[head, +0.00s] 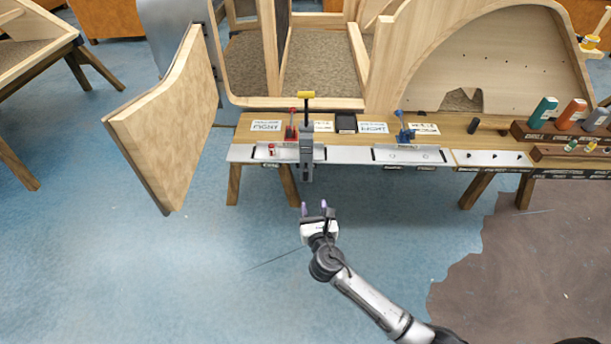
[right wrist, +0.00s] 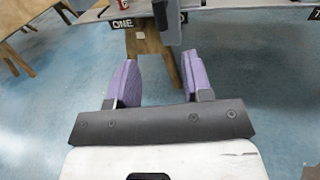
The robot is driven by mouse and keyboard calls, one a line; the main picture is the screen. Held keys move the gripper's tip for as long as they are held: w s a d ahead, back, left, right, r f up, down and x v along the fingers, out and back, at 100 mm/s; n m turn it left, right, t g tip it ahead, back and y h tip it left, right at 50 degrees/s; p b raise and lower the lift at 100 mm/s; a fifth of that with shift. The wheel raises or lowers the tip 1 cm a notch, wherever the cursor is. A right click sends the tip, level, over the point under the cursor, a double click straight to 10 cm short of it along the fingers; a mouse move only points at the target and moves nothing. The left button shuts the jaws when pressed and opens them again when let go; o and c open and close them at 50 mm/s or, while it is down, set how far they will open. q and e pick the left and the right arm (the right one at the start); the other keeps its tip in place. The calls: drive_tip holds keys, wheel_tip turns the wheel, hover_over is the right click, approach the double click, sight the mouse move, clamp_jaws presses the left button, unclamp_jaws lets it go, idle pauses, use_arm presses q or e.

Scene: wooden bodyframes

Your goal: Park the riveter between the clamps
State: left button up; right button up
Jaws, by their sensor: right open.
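A tool with a yellow cross handle (head: 306,94), black shaft and grey body (head: 306,150), which looks like the riveter, stands at the bench's front edge. Its grey lower end hangs over the edge; it also shows at the top of the right wrist view (right wrist: 169,20). A red clamp (head: 291,126) is just left of it on a metal plate. A blue clamp (head: 404,128) is farther right on another plate. My right gripper (head: 318,208) is open and empty, in front of and below the bench edge; its purple fingers (right wrist: 160,85) show apart. My left gripper is not in view.
The wooden bench (head: 350,138) carries white cards and a black box (head: 346,123) between the clamps. Bottles (head: 542,112) stand in a rack at right. A wooden panel (head: 165,125) stands left. A large wooden frame (head: 480,60) rises behind.

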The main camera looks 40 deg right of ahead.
sight(306, 176)
drive_tip(key=b+x, duration=0.4)
drive_tip(key=x, duration=0.8)
drive_tip(key=shift+w+d, duration=0.35)
drive_tip(key=shift+w, duration=0.2)
drive_tip(key=shift+c, duration=0.4)
clamp_jaws()
